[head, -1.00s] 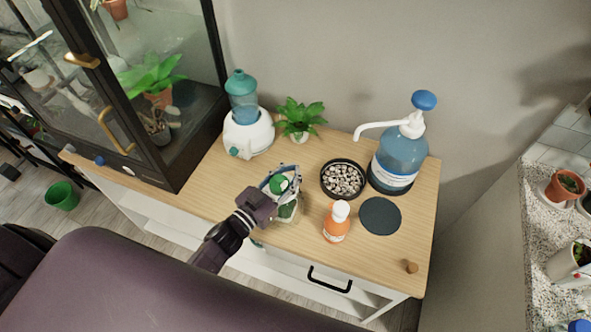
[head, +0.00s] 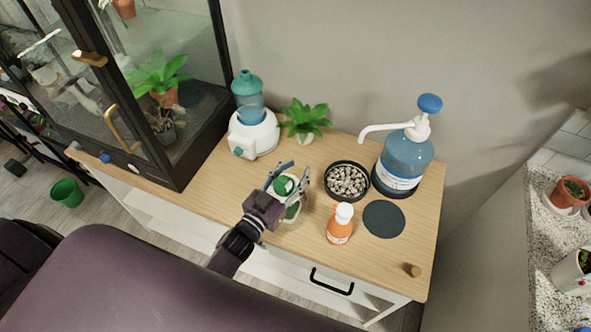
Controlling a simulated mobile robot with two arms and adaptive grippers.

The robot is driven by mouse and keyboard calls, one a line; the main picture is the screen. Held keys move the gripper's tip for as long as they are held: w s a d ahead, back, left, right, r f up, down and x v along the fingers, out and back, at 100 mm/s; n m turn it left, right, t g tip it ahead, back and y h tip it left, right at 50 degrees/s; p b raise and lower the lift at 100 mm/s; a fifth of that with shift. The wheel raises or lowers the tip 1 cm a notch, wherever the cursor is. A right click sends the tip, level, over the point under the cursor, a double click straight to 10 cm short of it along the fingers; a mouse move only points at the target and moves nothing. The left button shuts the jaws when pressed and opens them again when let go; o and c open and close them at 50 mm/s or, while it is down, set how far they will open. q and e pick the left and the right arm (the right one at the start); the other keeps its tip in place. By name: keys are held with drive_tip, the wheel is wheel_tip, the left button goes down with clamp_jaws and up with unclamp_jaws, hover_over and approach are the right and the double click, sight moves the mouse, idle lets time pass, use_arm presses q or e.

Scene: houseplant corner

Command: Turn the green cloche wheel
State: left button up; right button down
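The green cloche wheel (head: 284,184) sits on top of a small clear cloche (head: 292,212) with green inside, on the wooden cabinet top. My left gripper (head: 288,172) reaches in from the lower left. Its two fingers are spread, with a gap between them, and the wheel shows in that gap. I cannot tell whether the fingers touch the wheel or are above it. The gripper body hides part of the cloche's left side. My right gripper is not in view.
An orange bottle (head: 339,228) stands close on the right, and a bowl of pebbles (head: 347,181) behind it. A dark round mat (head: 384,219), blue pump bottle (head: 404,160), white-and-teal humidifier (head: 252,132) and small plant (head: 304,117) share the top (head: 215,190).

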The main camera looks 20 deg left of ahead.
sight(278, 193)
use_arm(q)
drive_tip(key=shift+s, duration=0.15)
drive_tip(key=v, duration=1.1)
drive_tip(key=shift+s+a, duration=0.1)
drive_tip(key=shift+s, duration=0.25)
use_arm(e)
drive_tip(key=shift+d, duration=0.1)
